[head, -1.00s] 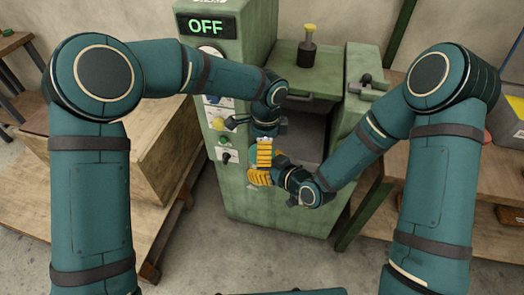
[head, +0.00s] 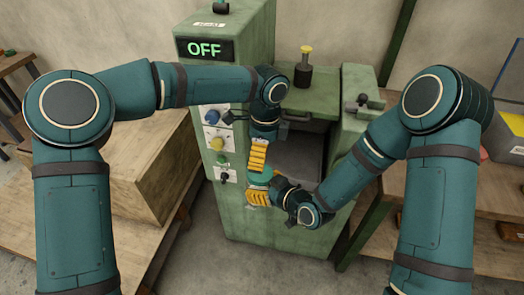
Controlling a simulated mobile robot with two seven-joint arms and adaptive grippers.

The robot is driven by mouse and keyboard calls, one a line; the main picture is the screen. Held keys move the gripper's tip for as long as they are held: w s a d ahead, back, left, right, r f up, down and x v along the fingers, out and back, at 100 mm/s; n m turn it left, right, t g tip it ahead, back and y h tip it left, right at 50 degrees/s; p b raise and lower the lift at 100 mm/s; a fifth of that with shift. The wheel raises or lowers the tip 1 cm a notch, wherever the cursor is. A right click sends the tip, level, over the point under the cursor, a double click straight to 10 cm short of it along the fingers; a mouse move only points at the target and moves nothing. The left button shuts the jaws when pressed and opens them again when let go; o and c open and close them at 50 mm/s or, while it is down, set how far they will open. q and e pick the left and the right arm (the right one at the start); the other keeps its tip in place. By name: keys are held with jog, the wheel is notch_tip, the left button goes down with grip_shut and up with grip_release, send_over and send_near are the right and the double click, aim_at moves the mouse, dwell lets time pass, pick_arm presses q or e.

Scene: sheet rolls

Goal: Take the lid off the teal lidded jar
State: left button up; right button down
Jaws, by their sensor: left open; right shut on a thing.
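The teal jar (head: 262,178) shows only as a small teal patch between my two grippers, in front of the green machine. My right gripper (head: 258,194), with yellow fingers, is shut on it from the lower right and hides most of it. My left gripper (head: 257,157) is open just above the jar, its yellow fingers pointing down. I cannot tell the lid apart from the jar's body at this size, nor whether the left fingertips touch it.
The green machine (head: 245,215) stands close behind the grippers, with an OFF display (head: 206,49), knobs and an open bay (head: 298,158). A wooden box (head: 150,175) is at left. A wooden bench (head: 470,215) is at right.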

aim_at(259, 186)
pick_arm(q)
jog(key=f, duration=0.7)
jog(key=shift+s+a+f, duration=0.15)
jog(key=shift+a+f, duration=0.05)
jog(key=shift+a, duration=0.05)
jog(key=shift+c, duration=0.3)
jog(key=c, duration=1.2)
jog(key=n, duration=0.3)
jog(key=o, duration=1.3)
jog(key=shift+c, duration=0.2)
jog(key=shift+r, duration=0.15)
